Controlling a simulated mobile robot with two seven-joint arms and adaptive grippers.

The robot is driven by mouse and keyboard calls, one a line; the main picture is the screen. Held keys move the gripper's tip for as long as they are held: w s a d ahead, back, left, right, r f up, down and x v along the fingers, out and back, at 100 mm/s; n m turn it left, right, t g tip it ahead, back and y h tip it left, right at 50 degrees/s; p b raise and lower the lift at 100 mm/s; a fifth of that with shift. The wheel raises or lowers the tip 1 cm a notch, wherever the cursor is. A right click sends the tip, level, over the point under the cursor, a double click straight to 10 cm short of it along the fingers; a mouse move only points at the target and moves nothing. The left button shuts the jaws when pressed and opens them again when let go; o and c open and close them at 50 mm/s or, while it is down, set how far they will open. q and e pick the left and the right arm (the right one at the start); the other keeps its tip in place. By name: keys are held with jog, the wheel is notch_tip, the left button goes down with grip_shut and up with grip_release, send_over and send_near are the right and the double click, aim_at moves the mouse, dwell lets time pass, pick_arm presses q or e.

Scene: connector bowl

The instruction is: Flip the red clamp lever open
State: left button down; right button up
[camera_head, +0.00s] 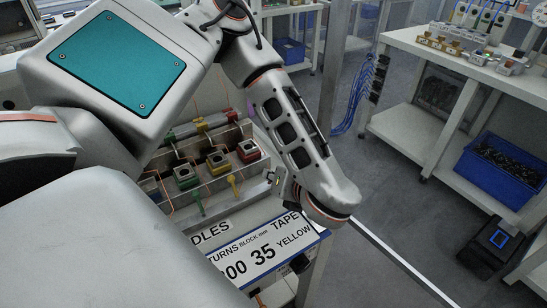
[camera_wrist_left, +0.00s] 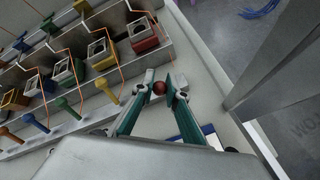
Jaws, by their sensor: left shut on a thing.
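The red clamp block (camera_wrist_left: 143,36) sits at the right end of a row of coloured clamps in the left wrist view. It also shows in the head view (camera_head: 248,150). A round dark red knob (camera_wrist_left: 159,88), seemingly the end of the red lever, lies in front of that block. My left gripper (camera_wrist_left: 159,91) has its two teal fingers shut on this knob, one on each side. The lever's shaft is mostly hidden behind the knob, so its angle cannot be told. In the head view my left arm covers much of the bench and the grip is not clear. My right gripper is not in view.
Yellow (camera_head: 217,161) and green (camera_head: 186,174) clamps with levers stand close beside the red one. Thin orange wires run over the row. A printed label board (camera_head: 262,252) lies at the bench front. A metal post (camera_head: 332,70) and open floor are to the right.

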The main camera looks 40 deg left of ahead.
pick_arm(q)
jog(key=shift+s+f, duration=0.15)
dwell(0.4)
jog(key=c, duration=2)
grip_release()
jog(key=shift+d, duration=0.1)
jog(key=shift+d, duration=0.1)
jog(key=shift+d+r, duration=0.25)
jog(key=shift+r, duration=0.05)
jog(key=v, duration=1.1)
jog(key=shift+s+d, duration=0.1)
jog(key=shift+s, duration=0.1)
jog(key=shift+d+f, duration=0.1)
